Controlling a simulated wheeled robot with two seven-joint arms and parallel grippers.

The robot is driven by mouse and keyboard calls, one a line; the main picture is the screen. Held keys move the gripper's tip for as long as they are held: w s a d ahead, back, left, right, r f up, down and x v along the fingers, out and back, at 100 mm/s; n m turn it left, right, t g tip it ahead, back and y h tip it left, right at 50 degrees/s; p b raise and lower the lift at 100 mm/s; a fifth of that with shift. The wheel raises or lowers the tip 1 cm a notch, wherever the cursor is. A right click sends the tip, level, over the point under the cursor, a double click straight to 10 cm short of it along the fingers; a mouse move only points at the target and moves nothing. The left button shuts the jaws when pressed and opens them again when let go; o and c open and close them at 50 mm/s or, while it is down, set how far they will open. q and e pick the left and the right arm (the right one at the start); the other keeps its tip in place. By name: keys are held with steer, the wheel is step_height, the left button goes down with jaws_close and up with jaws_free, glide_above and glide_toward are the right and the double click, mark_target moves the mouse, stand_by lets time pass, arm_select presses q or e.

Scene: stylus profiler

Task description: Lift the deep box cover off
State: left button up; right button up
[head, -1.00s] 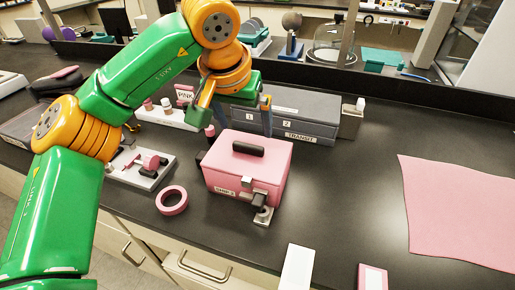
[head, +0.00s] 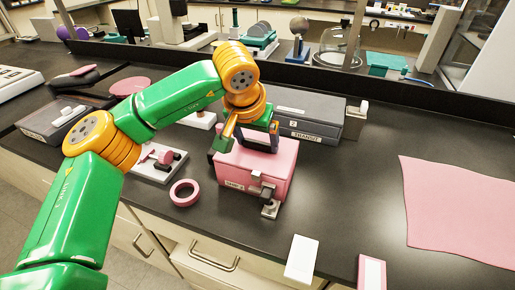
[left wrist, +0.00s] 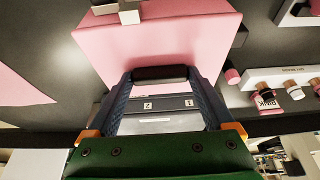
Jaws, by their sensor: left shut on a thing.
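The deep pink box (head: 232,170) stands on the dark bench in the middle of the head view, with a metal latch (head: 256,177) on its front. Its pink cover (head: 284,152) sits on top, level; I see no clear gap under it. My left gripper (head: 260,144) comes down from above and is shut on the black handle of the cover. In the left wrist view the black handle (left wrist: 160,73) lies between the two fingertips, with the pink cover (left wrist: 160,40) beyond. In the head view the gripper mostly hides the handle. My right gripper is not in view.
A grey case marked TRANSIT (head: 308,128) stands close behind the box. A pink ring (head: 184,193) and a white tray with small parts (head: 150,171) lie to the left. A small metal block (head: 270,209) is at the front.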

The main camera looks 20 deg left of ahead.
mark_target(257, 143)
arm_select(q)
steer(key=shift+w+r+b, duration=0.15)
steer(key=shift+r+b, duration=0.2)
steer(key=shift+r, duration=1.2)
steer(key=s+d+r, duration=1)
steer(key=shift+d, duration=0.1)
steer(key=o, duration=0.8)
steer(key=shift+b, duration=0.3)
jaws_close()
step_height(257, 143, up, 5)
steer(key=p, duration=0.6)
steer(key=shift+f, duration=0.1)
